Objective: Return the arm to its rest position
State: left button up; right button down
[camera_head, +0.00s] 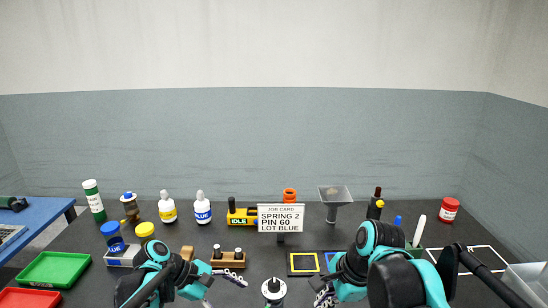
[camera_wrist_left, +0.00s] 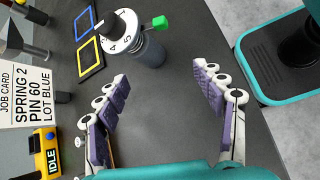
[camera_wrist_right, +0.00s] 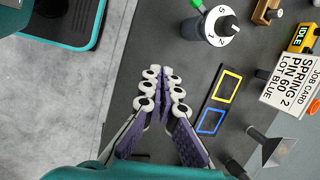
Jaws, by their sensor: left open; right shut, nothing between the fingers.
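My left gripper (camera_head: 222,289) is low at the front of the dark table in the head view, left of centre. In the left wrist view its purple-padded fingers (camera_wrist_left: 160,82) are spread wide with nothing between them. My right gripper (camera_head: 322,293) is at the front, right of centre, partly hidden by its own arm. In the right wrist view its fingers (camera_wrist_right: 163,76) are together and hold nothing. Both grippers appear above the table. A dark cylinder with a white numbered top (camera_head: 273,288) stands between them.
Behind the grippers are a job card (camera_head: 281,217), a yellow IDLE device (camera_head: 242,217), a wooden block with pegs (camera_head: 228,260) and a yellow outlined square (camera_head: 303,263). Green (camera_head: 56,268) and red (camera_head: 28,298) trays lie left. A funnel (camera_head: 334,198) stands at the back.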

pick_arm(q)
jog(key=s+a+m+t+y, duration=0.3)
jog(key=s+m+y, duration=0.1)
jog(key=s+m, duration=0.3)
jog(key=s+a+m+t+y, duration=0.2)
jog(key=s+a+m+y, duration=0.2)
jog(key=s+m, duration=0.3)
jog(key=s+y, duration=0.1)
jog(key=s, duration=0.1)
jog(key=shift+s+a+f+m+t, duration=0.25)
jog(key=shift+s+f+m+t, duration=0.05)
jog(key=shift+s+m+t, duration=0.1)
pick_arm(e)
jog(key=s+d+f+n+t+h, duration=0.3)
jog(key=s+d+f+n, duration=0.3)
jog(key=n, duration=1)
jog(key=s+f+t, duration=0.1)
jog(key=s+f, duration=0.1)
jog(key=s, duration=0.1)
jog(key=shift+s+d+f+t, duration=0.25)
jog(key=shift+s+t, duration=0.05)
jog(key=shift+t, duration=0.1)
